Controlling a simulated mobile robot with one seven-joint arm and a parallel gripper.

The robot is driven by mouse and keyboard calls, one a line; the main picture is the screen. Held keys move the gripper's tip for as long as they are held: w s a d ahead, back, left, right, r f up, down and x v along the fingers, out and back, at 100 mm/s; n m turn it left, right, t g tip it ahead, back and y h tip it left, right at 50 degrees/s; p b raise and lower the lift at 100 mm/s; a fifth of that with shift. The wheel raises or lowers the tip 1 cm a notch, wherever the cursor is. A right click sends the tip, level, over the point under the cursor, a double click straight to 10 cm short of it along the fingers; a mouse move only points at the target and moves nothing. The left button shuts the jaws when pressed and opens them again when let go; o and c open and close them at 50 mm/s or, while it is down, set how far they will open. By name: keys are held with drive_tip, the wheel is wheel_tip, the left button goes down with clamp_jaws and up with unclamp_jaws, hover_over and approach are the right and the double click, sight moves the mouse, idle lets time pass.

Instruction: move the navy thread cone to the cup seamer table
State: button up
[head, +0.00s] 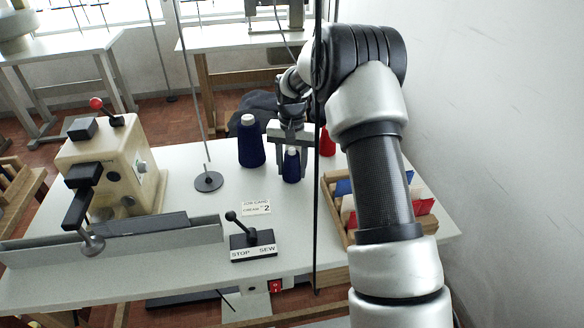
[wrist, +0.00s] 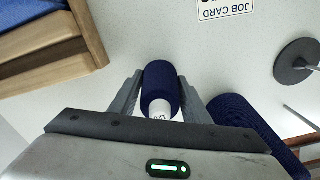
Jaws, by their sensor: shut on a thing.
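A small navy thread cone (head: 291,168) with a white tip is between the fingers of my gripper (head: 292,152), which is shut on it. It is upright at the white table; I cannot tell whether its base touches the top. The wrist view shows the same cone (wrist: 160,83) between both fingers. A larger navy cone (head: 250,145) stands just left of my gripper; it also shows in the wrist view (wrist: 245,125). No table here can be read as the cup seamer table; other tables (head: 225,38) stand at the back.
The white table (head: 190,268) bears a beige machine (head: 105,160), a thread stand base (head: 208,182), a job card (head: 256,208), a stop/sew lever (head: 253,244) and a wooden tray (head: 338,212) on the right. A red cone (head: 327,143) is partly hidden behind my arm.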

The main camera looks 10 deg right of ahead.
drive_tip(key=shift+f, duration=0.2)
drive_tip(key=o, duration=1.1)
